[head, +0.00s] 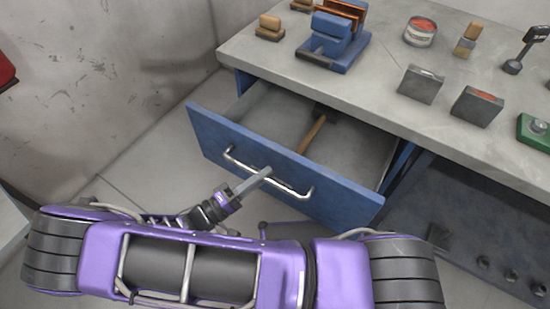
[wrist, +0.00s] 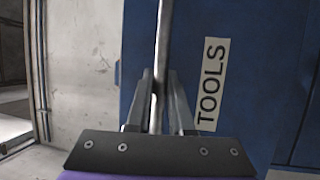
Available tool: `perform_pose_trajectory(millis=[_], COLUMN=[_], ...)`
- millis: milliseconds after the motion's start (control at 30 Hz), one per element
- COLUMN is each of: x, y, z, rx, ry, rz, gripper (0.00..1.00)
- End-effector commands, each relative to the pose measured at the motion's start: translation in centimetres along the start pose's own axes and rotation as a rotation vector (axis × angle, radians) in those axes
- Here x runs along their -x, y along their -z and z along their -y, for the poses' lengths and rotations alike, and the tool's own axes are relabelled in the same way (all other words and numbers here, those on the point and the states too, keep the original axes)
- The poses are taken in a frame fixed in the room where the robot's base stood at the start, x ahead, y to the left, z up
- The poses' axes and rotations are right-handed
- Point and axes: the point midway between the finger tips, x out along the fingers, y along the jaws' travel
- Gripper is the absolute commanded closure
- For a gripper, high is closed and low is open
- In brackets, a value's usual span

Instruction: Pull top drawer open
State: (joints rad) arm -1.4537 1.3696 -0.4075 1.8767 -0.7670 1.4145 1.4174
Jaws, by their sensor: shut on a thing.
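The top drawer (head: 218,133) is a blue drawer under the grey workbench top, and it stands pulled well out in the head view. Its metal bar handle (head: 295,190) runs along the drawer front. My gripper (head: 262,174) is at the middle of the handle, shut on it. In the wrist view my gripper (wrist: 158,85) has its two fingers on either side of the handle bar (wrist: 164,35). The blue drawer front (wrist: 265,60) with a TOOLS label (wrist: 211,85) lies behind. A hammer with a wooden handle (head: 312,134) lies inside the drawer.
The workbench top (head: 385,105) carries a blue vise (head: 335,40), a round tin (head: 420,32), two grey boxes (head: 421,84) and a green item (head: 535,130). A dark lower panel (head: 470,215) is below right. Concrete wall (head: 110,80) and open floor lie left.

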Motion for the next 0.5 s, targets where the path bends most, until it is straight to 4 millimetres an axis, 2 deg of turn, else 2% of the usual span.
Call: perform_pose_trajectory(millis=[200,500], x=[2.2,2.9], y=[-0.9,-1.2], z=[-0.5,-0.6], rx=[0.0,0.001], ry=[0.0,0.0], rz=[0.0,0.001], gripper=[1.0,1.0])
